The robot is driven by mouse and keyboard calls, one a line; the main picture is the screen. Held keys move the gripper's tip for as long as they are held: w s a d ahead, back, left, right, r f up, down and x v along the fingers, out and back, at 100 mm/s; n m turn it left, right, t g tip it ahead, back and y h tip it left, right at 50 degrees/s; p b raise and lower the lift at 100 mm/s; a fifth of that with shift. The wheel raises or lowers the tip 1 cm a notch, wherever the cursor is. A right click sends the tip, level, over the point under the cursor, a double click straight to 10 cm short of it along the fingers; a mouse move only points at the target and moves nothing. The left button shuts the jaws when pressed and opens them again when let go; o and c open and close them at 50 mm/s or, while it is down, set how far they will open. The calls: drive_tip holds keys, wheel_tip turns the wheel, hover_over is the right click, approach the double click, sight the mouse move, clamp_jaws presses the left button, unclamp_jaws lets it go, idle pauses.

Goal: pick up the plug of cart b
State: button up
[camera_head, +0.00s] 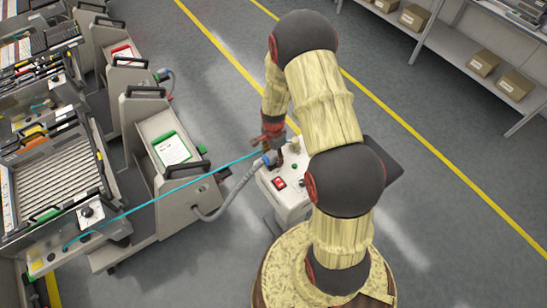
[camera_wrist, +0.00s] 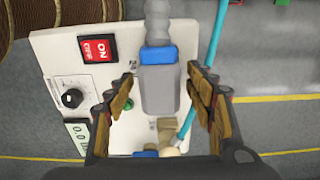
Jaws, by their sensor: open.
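The plug (camera_wrist: 160,88) is grey with a blue collar and sits at the white station box. A ribbed grey hose (camera_wrist: 157,22) leads from it. In the head view the plug (camera_head: 268,159) shows partly, below my gripper (camera_head: 271,140), and its hose runs to the trolley with the green-framed sheet (camera_head: 172,149). In the wrist view my gripper (camera_wrist: 163,84) is open, with one finger on each side of the plug and small gaps visible. The plug's far end and how it seats on the box are hard to tell.
The white box (camera_head: 284,204) carries a red ON/OFF switch (camera_wrist: 98,49), a black knob (camera_wrist: 72,98) and a green button. A cyan cord (camera_head: 190,181) stretches left from the box area. Another trolley with a red-framed sheet (camera_head: 122,54) stands behind. Floor to the right is clear.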

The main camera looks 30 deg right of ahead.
drive_tip(key=shift+c, duration=0.6)
clamp_jaws()
